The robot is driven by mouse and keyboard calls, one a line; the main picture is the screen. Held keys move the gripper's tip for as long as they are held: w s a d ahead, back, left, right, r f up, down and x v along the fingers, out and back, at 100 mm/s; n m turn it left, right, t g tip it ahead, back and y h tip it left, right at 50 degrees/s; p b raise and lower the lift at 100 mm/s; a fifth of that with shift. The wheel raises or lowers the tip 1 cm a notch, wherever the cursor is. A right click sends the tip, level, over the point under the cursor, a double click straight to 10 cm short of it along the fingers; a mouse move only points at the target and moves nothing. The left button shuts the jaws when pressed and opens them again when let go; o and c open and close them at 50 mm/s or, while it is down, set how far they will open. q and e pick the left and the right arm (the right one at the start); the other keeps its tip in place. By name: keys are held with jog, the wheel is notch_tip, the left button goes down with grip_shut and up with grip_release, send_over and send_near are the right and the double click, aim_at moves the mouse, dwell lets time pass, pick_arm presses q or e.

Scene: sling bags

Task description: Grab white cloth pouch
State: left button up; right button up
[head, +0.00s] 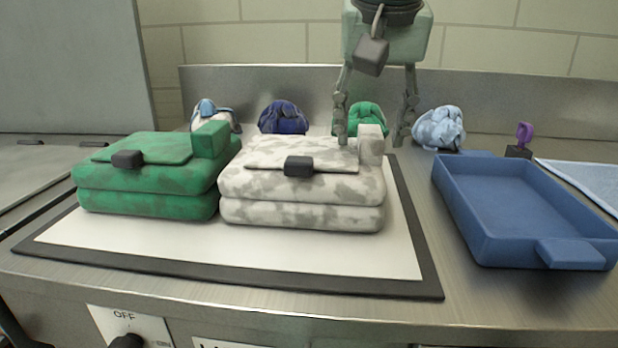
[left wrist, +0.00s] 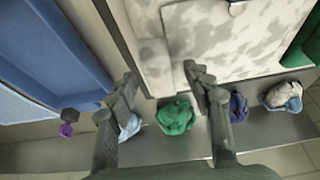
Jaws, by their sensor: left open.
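The white cloth pouch (head: 300,213), mottled with grey, lies on the white mat with a dark border (head: 250,255). It has a flap, a dark buckle (head: 299,167) and a block-like tab (head: 370,140) at its back right corner. My left gripper (head: 373,138) points down from above, open, with its fingers apart on either side of that tab in the head view. I cannot tell whether they touch it. In the left wrist view the pouch (left wrist: 205,40) shows beyond and between the open fingers (left wrist: 162,78). My right gripper is not in view.
A green pouch (head: 150,190) lies close against the white one's left. A blue tray (head: 480,240) stands at right. Several bundled cloths, including a dark blue one (head: 284,117) and a light blue one (head: 438,127), line the back. A purple item (head: 525,133) stands behind the tray.

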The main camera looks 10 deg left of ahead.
pick_arm(q)
jog(key=shift+f, duration=0.1)
grip_shut()
dwell(0.3)
